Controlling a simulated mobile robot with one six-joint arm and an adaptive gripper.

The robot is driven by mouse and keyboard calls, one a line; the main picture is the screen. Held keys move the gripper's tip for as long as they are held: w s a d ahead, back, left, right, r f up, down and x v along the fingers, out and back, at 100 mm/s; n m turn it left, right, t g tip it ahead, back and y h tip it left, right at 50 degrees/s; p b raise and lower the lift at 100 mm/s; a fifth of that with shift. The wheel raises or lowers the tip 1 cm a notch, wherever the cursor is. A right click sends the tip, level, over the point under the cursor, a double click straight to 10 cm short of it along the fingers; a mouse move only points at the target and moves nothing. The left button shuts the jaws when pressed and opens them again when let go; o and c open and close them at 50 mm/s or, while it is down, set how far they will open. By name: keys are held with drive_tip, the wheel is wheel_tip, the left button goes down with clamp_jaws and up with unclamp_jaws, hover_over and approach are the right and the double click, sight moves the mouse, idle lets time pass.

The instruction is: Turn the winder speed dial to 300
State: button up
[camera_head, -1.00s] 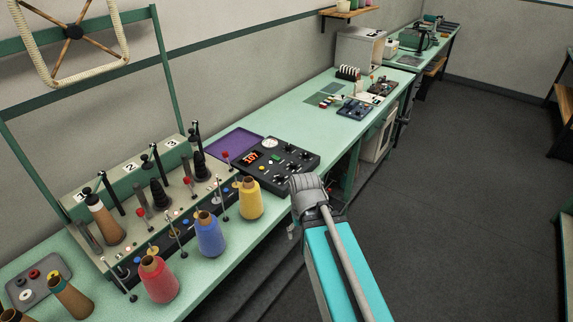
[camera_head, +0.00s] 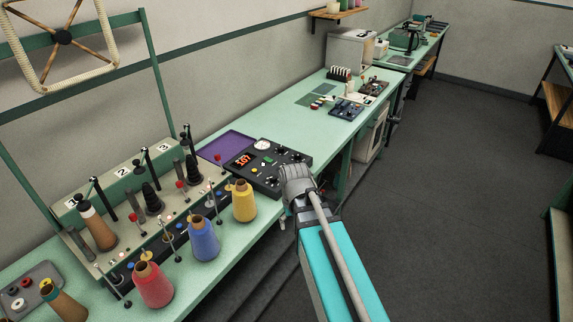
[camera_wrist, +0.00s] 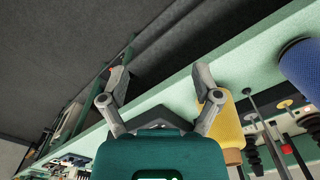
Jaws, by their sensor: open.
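A black control panel (camera_head: 243,173) stands on the green bench in the head view. It bears several dark knobs, a round white gauge (camera_head: 262,145) and a lit red-orange display (camera_head: 243,160); its digits are too small to read surely. I cannot tell which knob is the winder speed dial. My grey wrist is at the panel's near right corner and overlaps that edge. My gripper (camera_wrist: 160,80) is open in the wrist view, its two fingers apart with nothing between them. In the head view its fingers are not clearly visible.
Yellow (camera_head: 244,202), blue (camera_head: 203,240) and red (camera_head: 152,286) yarn cones stand along the bench's front edge, left of my arm. The yellow cone (camera_wrist: 229,128) shows close beside one finger in the wrist view. A purple tray (camera_head: 228,145) lies behind the panel.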

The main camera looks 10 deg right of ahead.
sight(286, 164)
drive_tip(key=w+d+r+n+p, duration=0.1)
drive_tip(key=w+d+n, duration=0.1)
drive_tip(key=w, duration=1)
drive_tip(key=w+d+r+n+p, duration=0.2)
drive_tip(key=w, duration=1.1)
drive_tip(key=w+d+r+n+p, duration=0.2)
drive_tip(key=w+d, duration=0.1)
drive_tip(key=w, duration=1)
drive_tip(key=shift+w+r, duration=0.2)
drive_tip(key=shift+r, duration=0.05)
drive_tip(key=shift+f, duration=0.1)
wheel_tip(286, 164, down, 14)
drive_tip(key=b, duration=1.3)
drive_tip(key=shift+a+r+b, duration=0.1)
drive_tip(key=shift+r+b, duration=0.1)
drive_tip(key=shift+b, duration=0.1)
clamp_jaws()
